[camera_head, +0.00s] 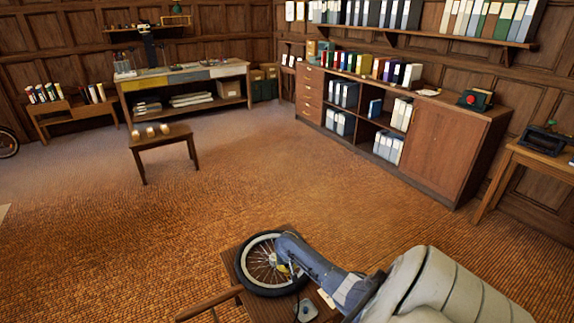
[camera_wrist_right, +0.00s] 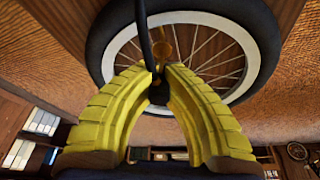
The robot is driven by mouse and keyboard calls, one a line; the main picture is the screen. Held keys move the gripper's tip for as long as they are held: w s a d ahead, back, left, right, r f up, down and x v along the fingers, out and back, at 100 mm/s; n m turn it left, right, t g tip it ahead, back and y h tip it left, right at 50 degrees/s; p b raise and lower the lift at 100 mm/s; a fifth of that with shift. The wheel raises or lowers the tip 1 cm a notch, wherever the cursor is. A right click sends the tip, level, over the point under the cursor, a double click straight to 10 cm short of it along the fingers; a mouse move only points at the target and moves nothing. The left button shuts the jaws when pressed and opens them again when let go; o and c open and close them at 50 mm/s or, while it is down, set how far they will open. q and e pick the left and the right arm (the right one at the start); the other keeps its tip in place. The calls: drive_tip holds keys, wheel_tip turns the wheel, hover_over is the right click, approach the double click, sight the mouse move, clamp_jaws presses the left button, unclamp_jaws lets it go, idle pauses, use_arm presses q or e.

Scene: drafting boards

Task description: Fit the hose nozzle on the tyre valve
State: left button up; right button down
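The wheel, with a black tyre (camera_head: 243,279), pale rim and thin spokes, lies on a small wooden table (camera_head: 268,308) at the bottom of the head view. The tyre (camera_wrist_right: 262,45) also fills the top of the right wrist view. My right gripper (camera_head: 287,268) is over the wheel's right part. In the right wrist view its yellow fingers (camera_wrist_right: 160,72) are closed around the black hose nozzle (camera_wrist_right: 159,94). A black hose (camera_wrist_right: 143,28) runs up from it. I cannot make out the tyre valve. My left gripper is not in view.
A stool (camera_head: 160,138) with several small cups stands farther back. A long cabinet (camera_head: 435,140) lines the right wall. The carpet between is clear.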

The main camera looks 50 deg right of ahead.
drive_tip(key=shift+f, duration=1.3)
drive_tip(key=c, duration=1.5)
unclamp_jaws()
drive_tip(key=shift+r, duration=0.1)
